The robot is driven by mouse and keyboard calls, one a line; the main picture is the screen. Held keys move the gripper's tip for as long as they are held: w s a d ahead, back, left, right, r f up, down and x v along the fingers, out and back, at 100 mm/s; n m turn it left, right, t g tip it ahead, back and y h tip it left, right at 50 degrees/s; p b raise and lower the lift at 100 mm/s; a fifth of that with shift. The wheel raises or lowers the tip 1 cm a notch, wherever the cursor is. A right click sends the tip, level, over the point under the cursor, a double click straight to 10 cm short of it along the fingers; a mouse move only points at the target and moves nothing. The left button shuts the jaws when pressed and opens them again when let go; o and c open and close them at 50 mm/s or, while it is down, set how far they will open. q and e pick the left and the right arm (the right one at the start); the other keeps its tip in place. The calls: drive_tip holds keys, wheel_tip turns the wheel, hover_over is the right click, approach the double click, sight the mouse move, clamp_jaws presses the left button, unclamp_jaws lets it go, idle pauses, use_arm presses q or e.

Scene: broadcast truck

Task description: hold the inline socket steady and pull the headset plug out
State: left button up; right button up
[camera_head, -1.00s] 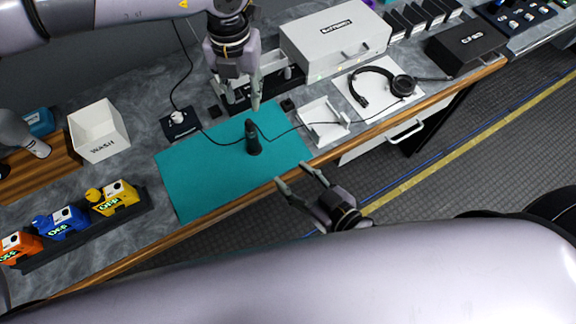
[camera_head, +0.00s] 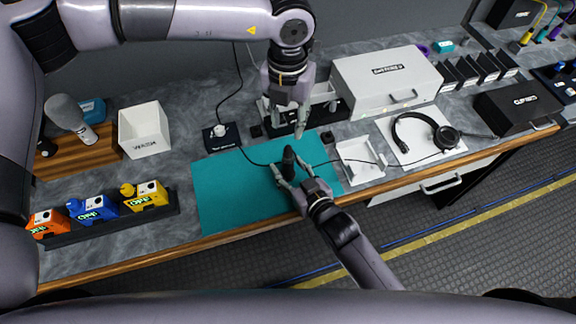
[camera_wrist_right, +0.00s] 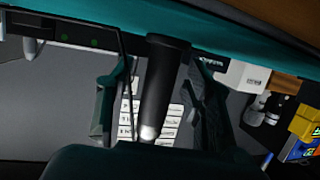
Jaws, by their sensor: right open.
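A black upright cylinder, the inline socket with the plug (camera_head: 288,160), stands on the teal mat (camera_head: 228,190). Thin black cables run from it to left and right. I cannot tell where socket and plug join. My right gripper (camera_head: 296,178) is open, low over the mat, with its fingers at the cylinder. In the right wrist view the cylinder (camera_wrist_right: 162,88) stands between the two spread fingers, with visible gaps and a pale tip. My left gripper (camera_head: 286,130) is open and empty, pointing down just behind the cylinder. The headset (camera_head: 428,134) lies on a white pad at the right.
A small white tray (camera_head: 360,160) sits right of the mat. A white bin (camera_head: 144,130) and a rack of coloured packs (camera_head: 95,208) are at the left. The wooden edge (camera_head: 250,231) runs along the front.

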drive_tip(key=shift+w+a+f, duration=0.1)
drive_tip(key=shift+w+a, duration=0.15)
drive_tip(key=shift+w, duration=0.1)
use_arm(q)
drive_tip(key=shift+o, duration=0.2)
use_arm(e)
clamp_jaws()
